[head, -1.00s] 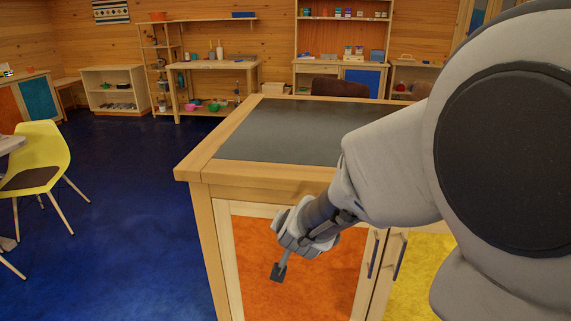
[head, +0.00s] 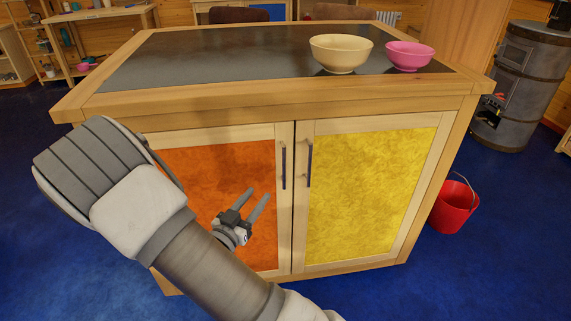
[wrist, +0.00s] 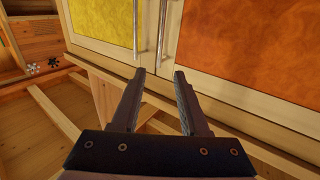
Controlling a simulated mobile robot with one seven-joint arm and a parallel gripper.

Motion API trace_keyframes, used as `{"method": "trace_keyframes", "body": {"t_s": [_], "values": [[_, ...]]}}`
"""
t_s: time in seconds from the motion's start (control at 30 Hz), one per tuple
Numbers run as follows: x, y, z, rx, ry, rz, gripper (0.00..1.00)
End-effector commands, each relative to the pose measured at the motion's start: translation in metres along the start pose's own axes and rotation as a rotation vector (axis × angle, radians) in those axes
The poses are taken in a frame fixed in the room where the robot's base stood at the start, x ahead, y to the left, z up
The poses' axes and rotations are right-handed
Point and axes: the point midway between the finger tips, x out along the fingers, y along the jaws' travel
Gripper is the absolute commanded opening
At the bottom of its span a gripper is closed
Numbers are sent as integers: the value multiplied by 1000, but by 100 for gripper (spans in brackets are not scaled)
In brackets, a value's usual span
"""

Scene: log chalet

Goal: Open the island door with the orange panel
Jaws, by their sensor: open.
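The island (head: 210,103) has a door with an orange panel (head: 225,170), which looks shut. Its dark vertical bar handle (head: 283,165) is near the door's right edge. In the wrist view this handle (wrist: 161,30) is at the top, with the orange panel (wrist: 225,45) to its right. My gripper (head: 258,194) is open and empty in front of the orange panel, left of and below the handle. In the wrist view my gripper (wrist: 160,73) points toward the lower ends of the two handles, apart from both. My arm hides the panel's lower left.
The door with the yellow panel (head: 367,190) and its own handle (head: 309,163) adjoins on the right. A cream bowl (head: 341,55) and a pink bowl (head: 409,56) stand on the island top. A red bucket (head: 455,205) and a stove (head: 515,85) are at the right.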

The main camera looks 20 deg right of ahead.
Motion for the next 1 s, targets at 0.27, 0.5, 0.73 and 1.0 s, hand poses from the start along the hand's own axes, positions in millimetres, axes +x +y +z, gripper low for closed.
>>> {"method": "trace_keyframes", "body": {"t_s": [0.27,0.5,0.73,1.0], "values": [[50,1,1,1,0,4,44],[103,1,1,1,-1,3,44],[146,1,1,1,-1,1,44],[168,0,0,0,-3,-1,44]]}}
